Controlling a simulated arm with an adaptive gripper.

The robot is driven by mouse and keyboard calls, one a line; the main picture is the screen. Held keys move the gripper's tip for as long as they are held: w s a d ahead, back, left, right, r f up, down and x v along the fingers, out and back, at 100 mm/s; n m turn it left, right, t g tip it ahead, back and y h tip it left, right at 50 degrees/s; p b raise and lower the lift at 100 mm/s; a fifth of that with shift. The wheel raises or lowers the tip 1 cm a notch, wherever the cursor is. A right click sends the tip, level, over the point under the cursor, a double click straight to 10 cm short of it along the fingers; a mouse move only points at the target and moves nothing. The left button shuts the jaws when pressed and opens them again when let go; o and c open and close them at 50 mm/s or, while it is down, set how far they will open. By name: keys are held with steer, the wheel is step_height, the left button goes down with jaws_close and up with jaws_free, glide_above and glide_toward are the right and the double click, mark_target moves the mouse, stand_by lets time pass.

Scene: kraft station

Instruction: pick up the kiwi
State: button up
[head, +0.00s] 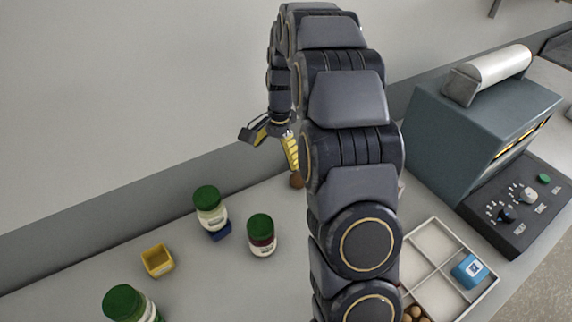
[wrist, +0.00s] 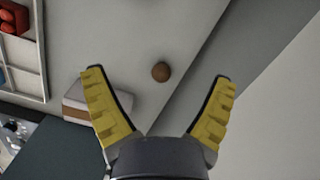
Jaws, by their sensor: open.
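The kiwi (wrist: 161,71) is a small round brown fruit lying on the grey worktop. In the wrist view it lies ahead of my gripper (wrist: 160,83), roughly midway between the two yellow fingers and apart from both. In the head view the kiwi (head: 296,181) shows just below the tip of a yellow finger, partly beside my arm. My gripper (head: 273,152) is open and empty above the worktop. My arm hides part of the worktop around the kiwi in the head view.
Green-lidded jars (head: 261,236) and a yellow cup (head: 157,261) stand to the left. A white divided tray (head: 433,243) holding a blue box (head: 469,271) is at lower right. A large dark machine (head: 470,120) stands behind it. The wall borders the worktop near the kiwi.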

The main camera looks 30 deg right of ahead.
mark_target(299, 173)
steer(key=w+d+f+m, duration=0.1)
steer(key=d+f+m, duration=0.1)
steer(key=d+f, duration=0.1)
steer(key=w+d+f+m, duration=0.2)
steer(key=d+f, duration=0.1)
steer(key=f, duration=0.1)
steer(key=w+d+f+m, duration=0.1)
steer(key=d+f, duration=0.3)
steer(key=shift+w+f+m+t, duration=0.2)
steer(key=shift+m+t, duration=0.1)
steer(key=shift+m, duration=0.1)
steer(key=f, duration=0.7)
steer(key=shift+w+a+f, duration=0.2)
steer(key=shift+w+f, duration=0.05)
steer(key=shift+f, duration=0.05)
steer(key=c, duration=1.2)
